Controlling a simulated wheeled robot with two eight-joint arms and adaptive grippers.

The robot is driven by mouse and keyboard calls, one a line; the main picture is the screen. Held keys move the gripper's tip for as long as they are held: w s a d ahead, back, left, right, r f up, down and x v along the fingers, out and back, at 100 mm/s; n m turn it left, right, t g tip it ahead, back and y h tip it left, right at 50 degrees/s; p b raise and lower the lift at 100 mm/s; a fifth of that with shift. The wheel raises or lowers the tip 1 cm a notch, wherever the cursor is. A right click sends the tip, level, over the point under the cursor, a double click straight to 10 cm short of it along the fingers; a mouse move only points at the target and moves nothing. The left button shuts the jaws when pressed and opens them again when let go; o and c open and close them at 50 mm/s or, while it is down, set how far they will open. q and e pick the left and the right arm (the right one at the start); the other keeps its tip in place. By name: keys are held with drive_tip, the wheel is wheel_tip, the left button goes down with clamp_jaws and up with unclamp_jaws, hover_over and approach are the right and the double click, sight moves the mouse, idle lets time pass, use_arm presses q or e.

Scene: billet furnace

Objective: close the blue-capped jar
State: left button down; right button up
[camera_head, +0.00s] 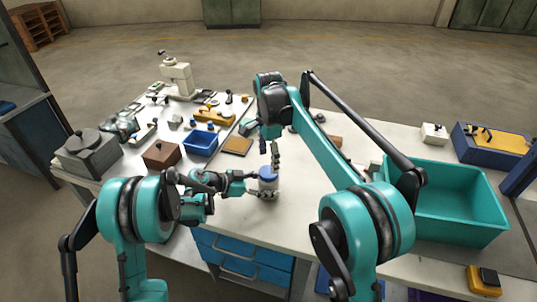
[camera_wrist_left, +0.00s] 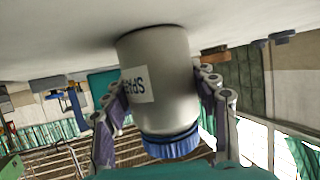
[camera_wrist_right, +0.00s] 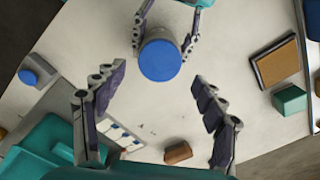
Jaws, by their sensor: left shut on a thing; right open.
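The grey-white jar (camera_head: 268,188) stands upright on the light table. Its label shows in the left wrist view (camera_wrist_left: 138,84), where the jar appears upside down. The blue cap (camera_wrist_right: 160,61) sits on the jar's mouth; how tightly, I cannot tell. My left gripper (camera_wrist_left: 165,98) is shut on the jar's body, a finger on each side. My right gripper (camera_wrist_right: 155,97) is open and empty, with its fingers above the jar and pointing down in the head view (camera_head: 275,150). In the right wrist view the cap lies just beyond its fingertips.
A brown board (camera_head: 236,146) and a blue bin (camera_head: 200,143) lie behind the jar. A brown block (camera_head: 161,153) stands at left. A large teal bin (camera_head: 455,205) stands at right. A blue-topped item (camera_wrist_right: 28,77) is apart from the jar. The table around the jar is mostly clear.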

sight(269, 171)
drive_tip(key=n, duration=0.3)
drive_tip(key=shift+r+n, duration=0.3)
drive_tip(key=shift+r, duration=0.05)
drive_tip(key=n, duration=0.2)
drive_tip(key=r+n, duration=0.1)
drive_tip(key=n, duration=0.1)
drive_tip(key=shift+n, duration=0.4)
drive_tip(key=n, duration=0.4)
drive_tip(key=shift+r+n, duration=0.3)
drive_tip(key=shift+r, duration=0.05)
drive_tip(key=n, duration=0.3)
drive_tip(key=r+n, duration=0.1)
drive_tip(key=n, duration=0.1)
drive_tip(key=shift+n, duration=0.4)
drive_tip(key=shift+f, duration=4.05)
drive_tip(key=c, duration=1.2)
